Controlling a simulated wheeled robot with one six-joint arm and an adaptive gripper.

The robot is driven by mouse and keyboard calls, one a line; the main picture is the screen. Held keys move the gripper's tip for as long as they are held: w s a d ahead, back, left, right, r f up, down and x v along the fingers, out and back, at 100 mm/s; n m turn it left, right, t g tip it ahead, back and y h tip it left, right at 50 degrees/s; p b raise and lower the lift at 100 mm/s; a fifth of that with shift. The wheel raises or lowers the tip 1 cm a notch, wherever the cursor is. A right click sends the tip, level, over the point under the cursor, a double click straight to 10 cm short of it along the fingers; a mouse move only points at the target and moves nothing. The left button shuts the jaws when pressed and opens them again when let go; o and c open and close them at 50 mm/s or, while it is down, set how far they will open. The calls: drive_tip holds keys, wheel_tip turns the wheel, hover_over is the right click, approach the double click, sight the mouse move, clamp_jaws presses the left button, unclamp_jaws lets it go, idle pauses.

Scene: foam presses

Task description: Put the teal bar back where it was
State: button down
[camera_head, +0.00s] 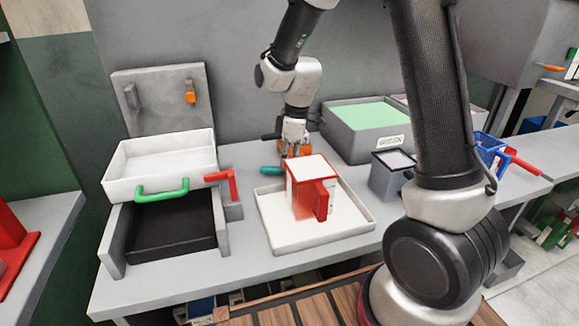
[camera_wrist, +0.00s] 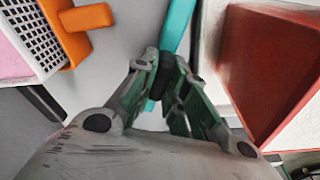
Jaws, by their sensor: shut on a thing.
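The teal bar (camera_head: 270,170) shows its left end in the head view, behind the white tray and beside the red-and-white box. In the wrist view the teal bar (camera_wrist: 179,24) runs from the top edge down to my fingertips. My gripper (camera_head: 291,154) points down behind the red-and-white box. In the wrist view my gripper (camera_wrist: 166,72) is shut on the teal bar, with its fingers close together. The rest of the bar is hidden by the fingers and the box. I cannot tell whether the bar touches the table.
The red-and-white box (camera_head: 308,172) stands in the white tray (camera_head: 350,226). An orange-handled basket (camera_wrist: 86,18) is close to my fingers. A grey bin with green foam (camera_head: 365,145) stands behind to the right. A press with a green handle (camera_head: 162,190) is at left.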

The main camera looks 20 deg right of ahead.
drive_tip(key=shift+f, duration=1.05)
drive_tip(key=c, duration=1.5)
unclamp_jaws()
drive_tip(key=shift+f, duration=0.15)
drive_tip(key=shift+o, duration=0.2)
drive_tip(key=r, duration=0.3)
drive_tip(key=d+r, duration=0.1)
drive_tip(key=r, duration=0.7)
drive_tip(key=shift+s+d+r, duration=0.15)
drive_tip(key=shift+s+r, duration=0.05)
drive_tip(key=shift+r, duration=0.05)
drive_tip(key=shift+s+d+r, duration=0.15)
drive_tip(key=shift+r, duration=0.35)
drive_tip(key=s+d+r+m+t, duration=0.1)
drive_tip(key=s+d+r+m, duration=0.2)
drive_tip(key=s, duration=0.5)
drive_tip(key=s+d+r+m+t, duration=0.1)
drive_tip(key=s+d+r+m, duration=0.1)
drive_tip(key=s+d+m, duration=0.4)
drive_tip(key=s+d+r+m+t+h, duration=0.1)
drive_tip(key=s+d+r+m, duration=0.2)
drive_tip(key=s, duration=0.7)
drive_tip(key=shift+s+d+r+m+t, duration=0.2)
drive_tip(key=shift+d+r+m+t, duration=0.15)
drive_tip(key=shift+d+m, duration=0.4)
